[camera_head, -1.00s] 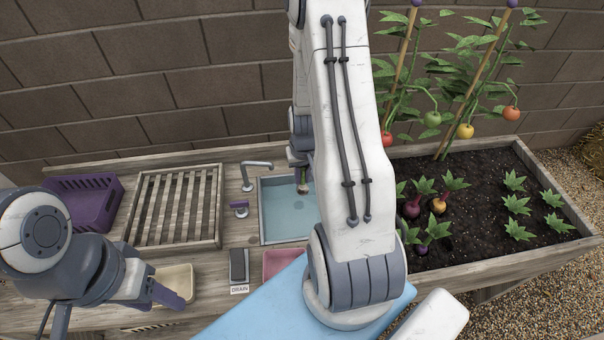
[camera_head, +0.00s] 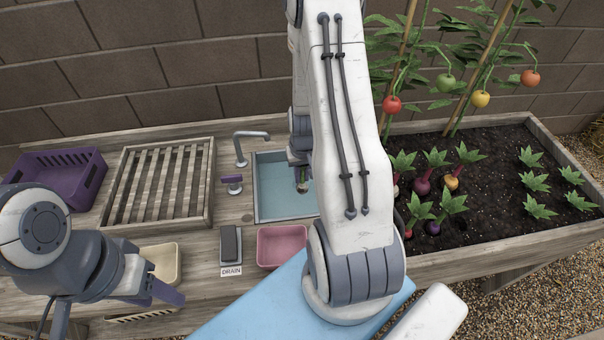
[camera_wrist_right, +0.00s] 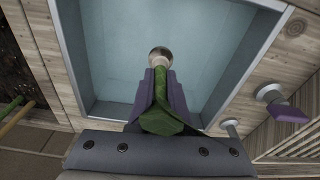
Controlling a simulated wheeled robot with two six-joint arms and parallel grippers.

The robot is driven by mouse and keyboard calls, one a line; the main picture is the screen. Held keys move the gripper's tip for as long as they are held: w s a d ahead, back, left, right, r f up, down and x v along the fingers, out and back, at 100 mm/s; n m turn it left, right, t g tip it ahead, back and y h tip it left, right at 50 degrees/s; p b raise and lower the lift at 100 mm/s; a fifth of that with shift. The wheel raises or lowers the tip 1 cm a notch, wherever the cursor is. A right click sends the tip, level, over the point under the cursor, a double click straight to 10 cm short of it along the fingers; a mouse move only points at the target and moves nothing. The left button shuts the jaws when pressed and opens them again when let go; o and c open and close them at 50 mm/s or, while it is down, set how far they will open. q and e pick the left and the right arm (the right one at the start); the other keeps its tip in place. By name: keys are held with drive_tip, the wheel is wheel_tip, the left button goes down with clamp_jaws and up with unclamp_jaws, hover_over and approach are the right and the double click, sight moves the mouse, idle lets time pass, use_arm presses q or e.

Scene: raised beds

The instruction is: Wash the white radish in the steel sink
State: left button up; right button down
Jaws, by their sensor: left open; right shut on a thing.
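My right gripper (camera_wrist_right: 157,90) is shut on the green leaf stalks of the white radish (camera_wrist_right: 160,56). The radish's rounded end looks greyish brown and points away from the gripper. In the head view the radish (camera_head: 302,186) hangs over the steel sink (camera_head: 256,192), inside its rim. The sink has light blue water in it; I cannot tell whether the radish touches it. The tap (camera_head: 240,150) and its purple-handled lever (camera_head: 232,181) stand left of the sink. My left gripper (camera_head: 115,308) is open and empty at the lower left, well away from the sink.
A slatted wooden rack (camera_head: 157,222) and a purple crate (camera_head: 50,165) stand left of the sink. A dark pedal-like block marked DRAIN (camera_head: 230,243), a pink tray (camera_head: 260,262) and a cream tray (camera_head: 178,262) lie in front. The planted bed (camera_head: 510,240) is right.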

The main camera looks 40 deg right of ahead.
sight(302, 193)
wheel_tip(302, 193, down, 9)
drive_tip(key=b, duration=0.7)
drive_tip(key=shift+r, duration=0.2)
drive_tip(key=d+b, duration=0.1)
drive_tip(key=s+d+b, duration=0.1)
drive_tip(key=b, duration=0.1)
drive_tip(key=shift+s+d+f, duration=0.15)
drive_tip(key=shift+s+d+r+b, duration=0.2)
drive_tip(key=shift+s+d+b, duration=0.45)
drive_tip(key=shift+d, duration=0.35)
